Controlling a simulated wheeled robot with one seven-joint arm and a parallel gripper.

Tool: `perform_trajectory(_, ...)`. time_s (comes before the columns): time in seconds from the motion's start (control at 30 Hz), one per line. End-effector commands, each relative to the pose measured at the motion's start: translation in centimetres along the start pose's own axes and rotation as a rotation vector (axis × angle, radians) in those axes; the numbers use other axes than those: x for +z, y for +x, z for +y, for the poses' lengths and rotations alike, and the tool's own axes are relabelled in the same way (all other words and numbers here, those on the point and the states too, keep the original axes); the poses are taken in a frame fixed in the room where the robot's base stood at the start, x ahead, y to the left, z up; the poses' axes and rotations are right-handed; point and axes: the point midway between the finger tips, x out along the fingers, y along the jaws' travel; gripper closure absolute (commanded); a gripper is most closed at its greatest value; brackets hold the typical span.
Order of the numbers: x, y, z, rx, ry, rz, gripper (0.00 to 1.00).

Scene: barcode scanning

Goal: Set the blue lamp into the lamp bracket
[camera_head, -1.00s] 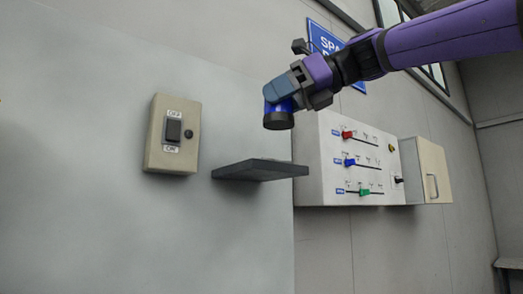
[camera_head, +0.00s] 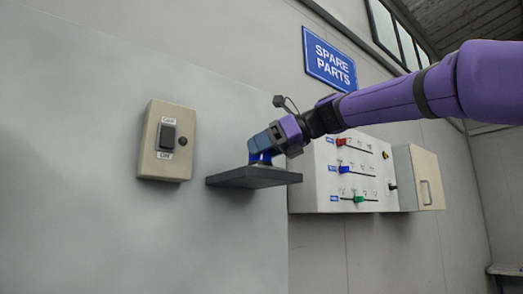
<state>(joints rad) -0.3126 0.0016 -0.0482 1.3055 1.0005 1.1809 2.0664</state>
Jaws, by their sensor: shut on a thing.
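My gripper (camera_head: 262,148) is shut on the blue lamp (camera_head: 262,157). Only a small part of the lamp shows below the fingers. The lamp is upright at the top of the dark grey shelf-like bracket (camera_head: 240,179), which juts from the grey wall panel. The lamp's lower end appears to be at the bracket's upper face. I cannot tell whether it touches or sits in an opening.
A beige switch box (camera_head: 168,142) marked OFF and ON is on the panel to the left. A white slider box (camera_head: 335,178) and a beige cabinet (camera_head: 420,178) are to the right. A blue SPARE PARTS sign (camera_head: 329,58) hangs above.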

Motion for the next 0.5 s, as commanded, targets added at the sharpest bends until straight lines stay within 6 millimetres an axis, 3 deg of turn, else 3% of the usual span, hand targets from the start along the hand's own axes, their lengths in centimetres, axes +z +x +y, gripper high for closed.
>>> perform_trajectory(0.43,-0.56,0.22,0.06,0.0,0.0,-0.001,0.68)
perform_trajectory(0.47,-0.57,0.23,0.05,0.0,0.0,0.0,0.38)
perform_trajectory(0.5,-0.56,0.23,0.05,0.0,0.0,0.0,0.29)
